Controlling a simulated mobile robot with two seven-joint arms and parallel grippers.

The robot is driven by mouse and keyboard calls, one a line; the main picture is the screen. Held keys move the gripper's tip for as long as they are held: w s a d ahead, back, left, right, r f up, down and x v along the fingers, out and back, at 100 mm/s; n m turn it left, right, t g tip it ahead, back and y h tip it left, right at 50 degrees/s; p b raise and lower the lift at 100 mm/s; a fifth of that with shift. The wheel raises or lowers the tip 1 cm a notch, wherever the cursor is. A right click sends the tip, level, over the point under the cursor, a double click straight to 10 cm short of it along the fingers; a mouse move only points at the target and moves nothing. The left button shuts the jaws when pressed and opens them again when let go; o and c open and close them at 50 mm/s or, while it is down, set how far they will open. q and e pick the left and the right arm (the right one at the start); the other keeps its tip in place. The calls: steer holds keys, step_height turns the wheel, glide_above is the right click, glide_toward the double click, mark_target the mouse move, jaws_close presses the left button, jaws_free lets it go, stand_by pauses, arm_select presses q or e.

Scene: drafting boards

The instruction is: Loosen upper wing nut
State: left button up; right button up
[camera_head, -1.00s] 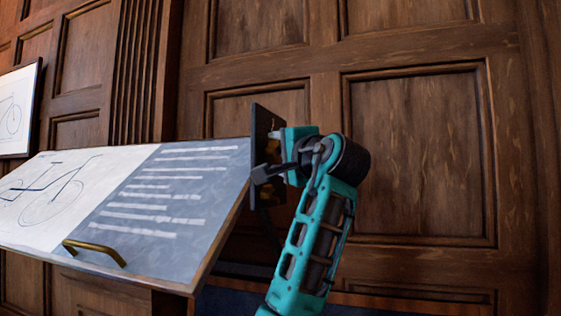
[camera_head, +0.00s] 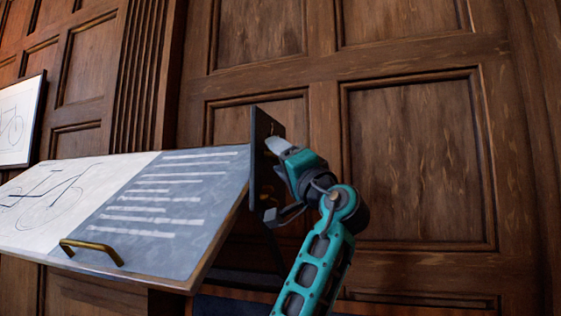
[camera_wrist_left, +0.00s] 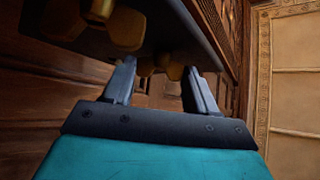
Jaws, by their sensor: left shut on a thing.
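My left gripper (camera_head: 271,178) reaches the dark upright plate (camera_head: 263,150) at the right edge of the tilted drafting board. In the left wrist view, its two grey fingers (camera_wrist_left: 161,88) stand apart, one on each side of a brass wing nut (camera_wrist_left: 160,68) under the plate, and are shut on it. Another brass wing nut (camera_wrist_left: 110,22) shows larger at the upper left, outside the fingers. In the head view the gripper and plate mostly hide the nuts, so I cannot tell surely which one is held. My right gripper is not in view.
The drafting board (camera_head: 215,190) carries a bicycle drawing and has a brass handle (camera_head: 92,250) on its near edge. A second board (camera_head: 17,122) stands at the far left. A panelled wooden wall (camera_head: 415,160) lies behind; room right of my arm is open.

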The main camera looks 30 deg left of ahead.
arm_select(q)
steer(key=shift+f, duration=0.1)
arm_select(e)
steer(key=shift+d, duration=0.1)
arm_select(q)
steer(key=o, duration=1.1)
steer(key=shift+c, duration=0.2)
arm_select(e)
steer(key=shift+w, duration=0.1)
arm_select(q)
steer(key=b+v, duration=0.2)
steer(key=v, duration=1.1)
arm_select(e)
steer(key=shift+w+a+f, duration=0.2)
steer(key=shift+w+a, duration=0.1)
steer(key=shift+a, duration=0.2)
